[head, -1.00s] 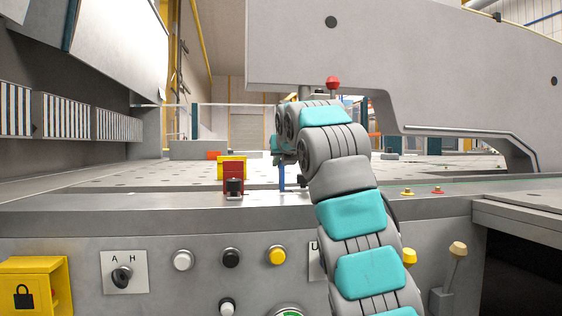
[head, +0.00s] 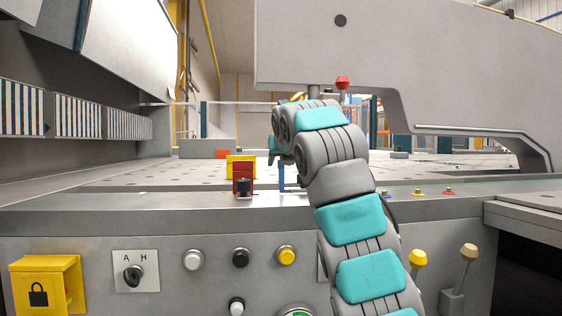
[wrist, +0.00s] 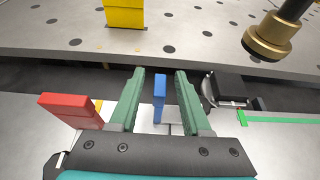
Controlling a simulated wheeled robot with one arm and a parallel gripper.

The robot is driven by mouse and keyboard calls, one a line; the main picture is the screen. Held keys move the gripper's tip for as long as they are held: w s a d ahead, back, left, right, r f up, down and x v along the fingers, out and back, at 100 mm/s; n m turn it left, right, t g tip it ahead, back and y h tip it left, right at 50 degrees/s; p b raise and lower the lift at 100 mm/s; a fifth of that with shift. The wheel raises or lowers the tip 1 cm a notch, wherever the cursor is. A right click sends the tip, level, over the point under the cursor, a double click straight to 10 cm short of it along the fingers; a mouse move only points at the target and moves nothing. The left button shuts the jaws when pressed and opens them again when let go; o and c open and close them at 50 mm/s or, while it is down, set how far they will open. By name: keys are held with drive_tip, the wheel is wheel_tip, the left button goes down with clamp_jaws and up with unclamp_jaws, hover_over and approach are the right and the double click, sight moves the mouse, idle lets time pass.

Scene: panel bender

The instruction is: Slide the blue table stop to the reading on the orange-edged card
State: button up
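The blue table stop (wrist: 159,97) stands upright between my gripper's two green fingers in the wrist view. In the head view it shows as a thin blue upright (head: 281,176) just below my gripper, right of a red block. My gripper (wrist: 160,74) is open around the stop, with a gap visible on both sides of it. In the head view my gripper (head: 275,150) is seen from behind and partly hidden by my wrist. The orange-edged card is not visible in these frames.
The red block (wrist: 72,109) is close left of my gripper. A yellow block (wrist: 124,12) stands on the perforated table (wrist: 190,45) beyond. A black clamp-like part (wrist: 228,90) and a green strip (wrist: 270,119) lie to the right. A brass-ended post (wrist: 268,40) is at upper right.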

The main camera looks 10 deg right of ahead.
drive_tip(key=v, duration=0.7)
drive_tip(key=shift+s+r, duration=0.2)
drive_tip(key=shift+s, duration=0.15)
idle(0.4)
